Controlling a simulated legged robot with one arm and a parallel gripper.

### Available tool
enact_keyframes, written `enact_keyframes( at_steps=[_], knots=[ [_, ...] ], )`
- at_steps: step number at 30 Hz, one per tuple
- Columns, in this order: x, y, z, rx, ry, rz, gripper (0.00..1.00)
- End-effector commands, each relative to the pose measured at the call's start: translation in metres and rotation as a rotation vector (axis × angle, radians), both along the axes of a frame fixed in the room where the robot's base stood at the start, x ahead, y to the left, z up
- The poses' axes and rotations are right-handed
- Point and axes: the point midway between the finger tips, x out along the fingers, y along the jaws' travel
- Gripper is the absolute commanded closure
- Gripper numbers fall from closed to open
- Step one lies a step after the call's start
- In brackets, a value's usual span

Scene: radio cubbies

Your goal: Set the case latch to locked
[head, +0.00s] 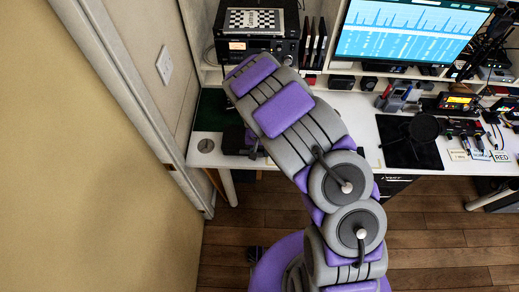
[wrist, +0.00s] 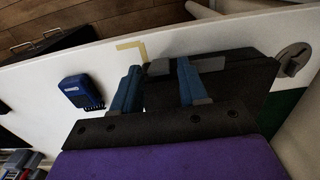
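In the wrist view, my gripper (wrist: 158,66) has its two blue fingers spread apart over a black case (wrist: 240,90) on the white desk. A small grey piece (wrist: 160,68) shows between the fingertips at the case's edge; it may be the latch, but its setting cannot be read. I cannot tell whether a finger touches it. The fingers and palm cover part of the case. In the head view, my arm hides the gripper and most of the case; dark parts (head: 233,140) show beside the arm on the desk's left end.
A blue device (wrist: 82,92) lies on the white desk (wrist: 40,85) left of the fingers. A round grey desk fitting (wrist: 292,60) is right of the case. A wall (head: 80,150) stands close on the left. A radio (head: 255,45) and monitor (head: 410,32) stand at the back.

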Motion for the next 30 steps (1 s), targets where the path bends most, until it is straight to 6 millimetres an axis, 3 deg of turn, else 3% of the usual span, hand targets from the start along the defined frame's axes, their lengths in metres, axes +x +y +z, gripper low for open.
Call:
enact_keyframes(
  at_steps=[13, 30],
  knots=[
    [0.0, 0.0, 0.0, 0.0, 0.0, 0.0, 1.0],
    [0.013, 0.001, 0.001, 0.01, 0.135, 0.0, 1.0]
  ],
)
